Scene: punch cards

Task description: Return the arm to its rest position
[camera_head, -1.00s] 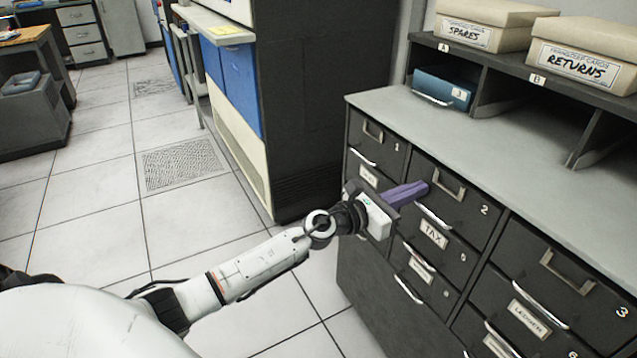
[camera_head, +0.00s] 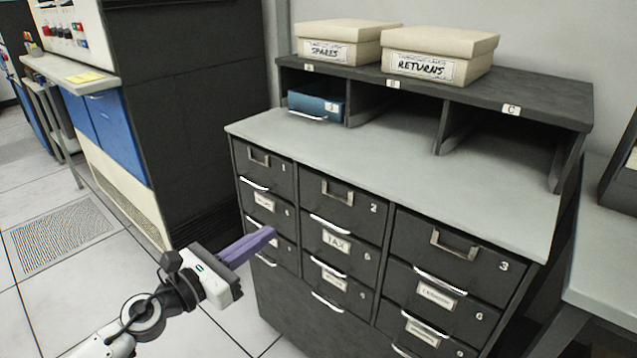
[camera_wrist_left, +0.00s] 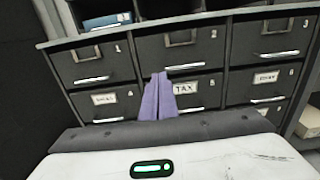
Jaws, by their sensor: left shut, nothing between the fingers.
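My left arm comes in from the lower left of the head view. Its left gripper (camera_head: 262,237) has purple fingers that are together with nothing between them. The fingers point toward the left column of drawers in the dark cabinet (camera_head: 300,310). I cannot tell from the pictures whether they touch a drawer front. In the left wrist view the shut fingers (camera_wrist_left: 158,78) point at the drawers, just left of the TAX label (camera_wrist_left: 184,88). The drawers look closed. My right gripper is not in view.
The SPARES box (camera_head: 340,45) and RETURNS box (camera_head: 440,55) stand on the dark shelf (camera_head: 545,105). A blue card tray (camera_head: 316,106) sits in compartment A. The grey cabinet top (camera_head: 400,170) is bare. Open floor (camera_head: 40,300) lies at the left; a grey table (camera_head: 605,260) stands at the right.

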